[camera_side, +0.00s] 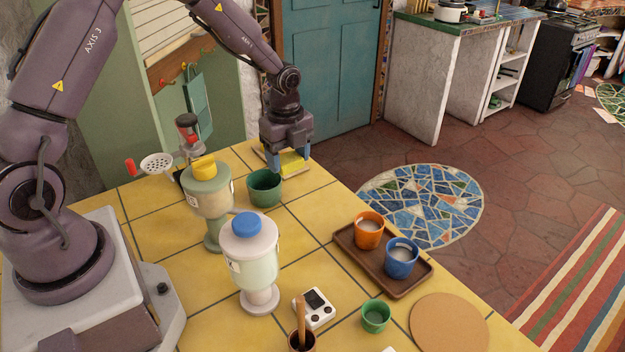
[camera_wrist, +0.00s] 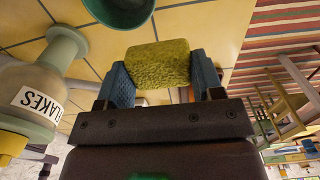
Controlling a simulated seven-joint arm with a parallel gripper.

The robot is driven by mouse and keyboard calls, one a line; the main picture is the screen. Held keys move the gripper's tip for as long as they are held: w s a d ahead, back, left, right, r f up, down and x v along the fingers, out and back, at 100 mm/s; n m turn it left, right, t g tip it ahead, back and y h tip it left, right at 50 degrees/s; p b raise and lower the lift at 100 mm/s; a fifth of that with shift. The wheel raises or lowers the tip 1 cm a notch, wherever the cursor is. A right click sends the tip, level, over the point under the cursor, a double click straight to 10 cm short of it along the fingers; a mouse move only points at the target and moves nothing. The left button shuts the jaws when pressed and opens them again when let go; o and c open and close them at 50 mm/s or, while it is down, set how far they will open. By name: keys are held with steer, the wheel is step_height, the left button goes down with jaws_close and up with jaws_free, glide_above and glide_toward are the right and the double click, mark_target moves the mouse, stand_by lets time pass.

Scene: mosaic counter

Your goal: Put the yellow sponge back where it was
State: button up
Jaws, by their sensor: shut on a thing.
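The yellow sponge (camera_side: 293,161) is between the blue fingers of my gripper (camera_side: 290,157), at the far end of the yellow tiled counter. In the wrist view the sponge (camera_wrist: 158,62) is squeezed between both fingers of my gripper (camera_wrist: 160,80), with its rough face showing. A thin brownish edge (camera_side: 297,175) shows just under and beside the sponge in the side view; I cannot tell whether the sponge touches it or hangs slightly above.
A dark green pot (camera_side: 265,189) stands close in front of my gripper. A dispenser with a yellow lid (camera_side: 207,190) and one with a blue lid (camera_side: 250,260) stand nearer. A brown tray (camera_side: 407,288) holds an orange cup (camera_side: 368,231) and a blue cup (camera_side: 401,258).

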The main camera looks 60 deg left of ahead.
glide_above(312, 188)
step_height(312, 188, down, 7)
steer(key=shift+s+d+r, duration=0.1)
steer(key=shift+d, duration=0.05)
steer(key=shift+f, duration=1.7)
steer(key=shift+f, duration=0.2)
steer(key=o, duration=0.9)
steer(key=shift+r, duration=0.15)
